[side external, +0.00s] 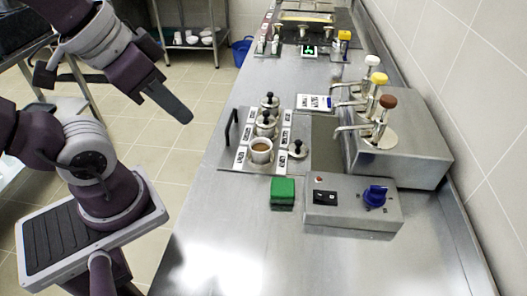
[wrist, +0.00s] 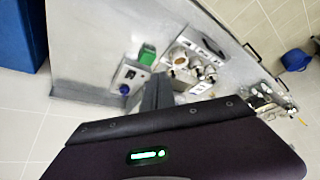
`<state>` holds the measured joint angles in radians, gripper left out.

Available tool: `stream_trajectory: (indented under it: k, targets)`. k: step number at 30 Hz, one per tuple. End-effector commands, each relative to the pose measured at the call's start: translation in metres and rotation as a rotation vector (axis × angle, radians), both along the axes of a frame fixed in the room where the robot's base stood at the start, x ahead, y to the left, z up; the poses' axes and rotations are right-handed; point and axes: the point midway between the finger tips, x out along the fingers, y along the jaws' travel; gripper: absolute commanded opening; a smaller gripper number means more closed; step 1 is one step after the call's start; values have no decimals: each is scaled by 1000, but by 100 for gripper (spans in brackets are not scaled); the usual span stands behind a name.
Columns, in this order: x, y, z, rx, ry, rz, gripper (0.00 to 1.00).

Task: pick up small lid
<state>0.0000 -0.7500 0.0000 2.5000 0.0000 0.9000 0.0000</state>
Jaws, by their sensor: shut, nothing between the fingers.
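A small lid (side external: 298,150) with a black knob lies flat, steel-coloured, at the right of the open pot in the side view. The open pot (side external: 261,153) holds a brown liquid and shows in the wrist view (wrist: 180,61). Two more small pots, a middle one (side external: 265,125) and a far one (side external: 269,103), have black-knobbed lids on them. My gripper (side external: 183,114) is shut and empty, in the air left of the counter, well apart from the lid. Its fingers show in the wrist view (wrist: 157,92); I cannot pick out the loose lid clearly there.
The pots stand on a tray with a black handle (side external: 227,128) and labels. A green block (side external: 283,193) and a control box (side external: 352,207) with a blue knob are nearer. A pump dispenser unit (side external: 405,145) stands at right. The near counter is clear.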

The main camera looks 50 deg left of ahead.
Motion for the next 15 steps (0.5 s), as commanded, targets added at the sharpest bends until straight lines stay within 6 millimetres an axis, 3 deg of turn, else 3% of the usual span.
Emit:
stream_trajectory:
  k: [11,15]
  targets:
    - [0,0,0,0,0,0,0]
    - [0,0,0,0,0,0,28]
